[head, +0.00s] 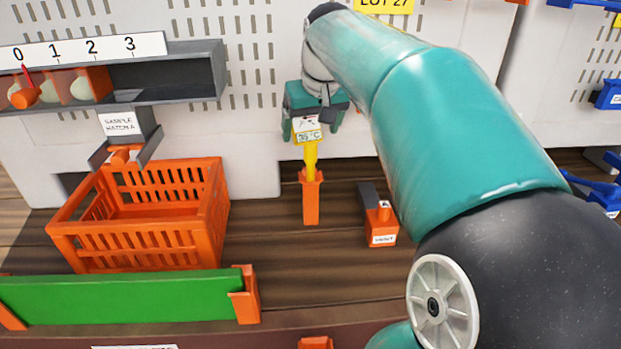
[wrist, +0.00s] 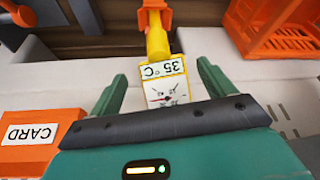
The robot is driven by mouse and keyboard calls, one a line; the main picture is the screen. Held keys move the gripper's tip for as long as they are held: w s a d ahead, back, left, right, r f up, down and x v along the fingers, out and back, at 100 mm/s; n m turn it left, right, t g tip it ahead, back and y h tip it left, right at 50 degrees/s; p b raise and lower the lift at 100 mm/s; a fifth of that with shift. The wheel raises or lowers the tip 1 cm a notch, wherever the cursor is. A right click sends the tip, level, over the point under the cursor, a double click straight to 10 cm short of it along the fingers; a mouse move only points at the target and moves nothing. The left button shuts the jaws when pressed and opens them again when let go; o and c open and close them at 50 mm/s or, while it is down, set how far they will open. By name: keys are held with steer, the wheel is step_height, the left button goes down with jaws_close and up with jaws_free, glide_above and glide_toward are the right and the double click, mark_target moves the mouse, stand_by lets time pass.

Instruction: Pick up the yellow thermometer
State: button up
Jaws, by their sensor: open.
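The yellow thermometer (head: 310,150) stands upright in an orange holder (head: 311,200) on the wooden deck in the head view. Its white face reads 35 °C. In the wrist view the thermometer (wrist: 158,45) lies between the two fingers, with its dial at the palm end. My gripper (head: 312,130) is at the thermometer's top, its fingers on either side. In the wrist view my gripper (wrist: 160,82) is open, with gaps between the fingers and the thermometer. The holder (wrist: 154,16) hides the thermometer's lower end.
An orange crate (head: 140,240) stands left of the holder, behind a green panel (head: 120,297). A small orange block with a label (head: 382,226) stands to the right. A grey shelf numbered 0 to 3 (head: 170,77) hangs at upper left. A white perforated wall (head: 250,130) is close behind.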

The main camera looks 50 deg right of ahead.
mark_target(309, 134)
steer(key=x, duration=0.5)
steer(key=shift+w+a, duration=0.1)
steer(key=shift+w, duration=0.15)
steer(key=shift+s, duration=0.15)
steer(key=shift+r, duration=0.1)
steer(key=c, duration=1.5)
